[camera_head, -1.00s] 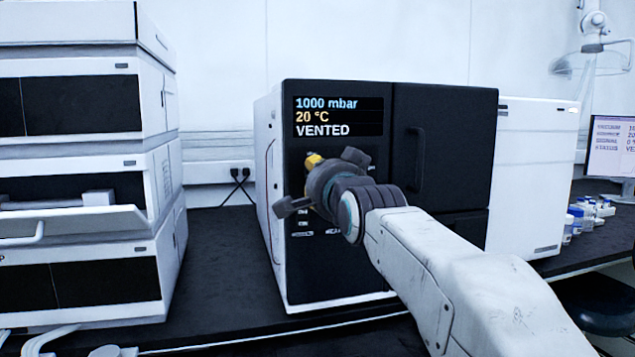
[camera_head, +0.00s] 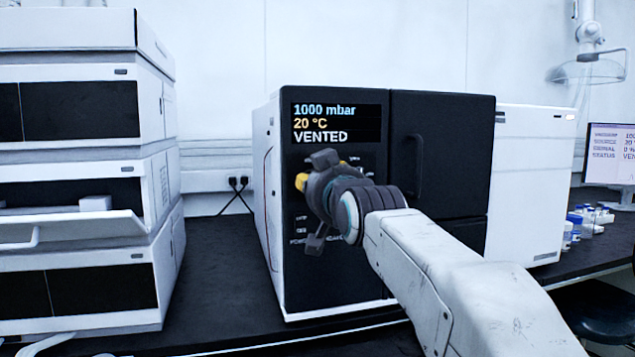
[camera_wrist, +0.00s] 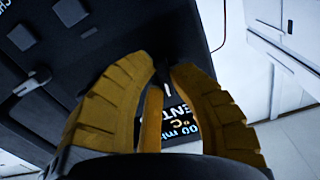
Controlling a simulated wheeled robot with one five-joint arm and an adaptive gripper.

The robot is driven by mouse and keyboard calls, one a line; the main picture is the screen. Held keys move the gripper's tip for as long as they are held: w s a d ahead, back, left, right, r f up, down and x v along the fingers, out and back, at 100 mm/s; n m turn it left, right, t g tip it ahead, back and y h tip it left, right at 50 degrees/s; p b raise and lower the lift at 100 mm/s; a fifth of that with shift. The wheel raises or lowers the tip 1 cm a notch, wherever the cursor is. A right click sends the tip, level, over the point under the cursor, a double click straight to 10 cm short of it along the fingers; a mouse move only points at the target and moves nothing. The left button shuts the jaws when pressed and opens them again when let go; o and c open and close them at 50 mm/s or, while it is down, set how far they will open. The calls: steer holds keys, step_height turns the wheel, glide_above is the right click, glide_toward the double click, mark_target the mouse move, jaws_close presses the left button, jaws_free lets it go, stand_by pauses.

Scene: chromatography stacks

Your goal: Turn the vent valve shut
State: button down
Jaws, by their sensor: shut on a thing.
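The dark instrument (camera_head: 440,160) stands on the bench, its display (camera_head: 336,123) reading 1000 mbar, 20 °C and VENTED. My gripper (camera_head: 302,182) is at the left part of its front panel, below the display, with a yellow finger showing at its left side.
A stack of white modules (camera_head: 80,240) stands at the left, one with its front flap (camera_head: 70,228) sticking out. A white unit (camera_head: 535,180) adjoins the instrument on the right. Small vials (camera_head: 585,222) and a monitor (camera_head: 610,165) are farther right. Dark bench shows between the stacks.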

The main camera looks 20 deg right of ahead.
steer(key=shift+r+n, duration=0.1)
steer(key=shift+n, duration=0.8)
steer(key=c, duration=1.1)
jaws_free()
steer(key=shift+a, duration=0.1)
steer(key=shift+s, duration=0.15)
steer(key=s, duration=1.1)
steer(key=shift+s, duration=0.35)
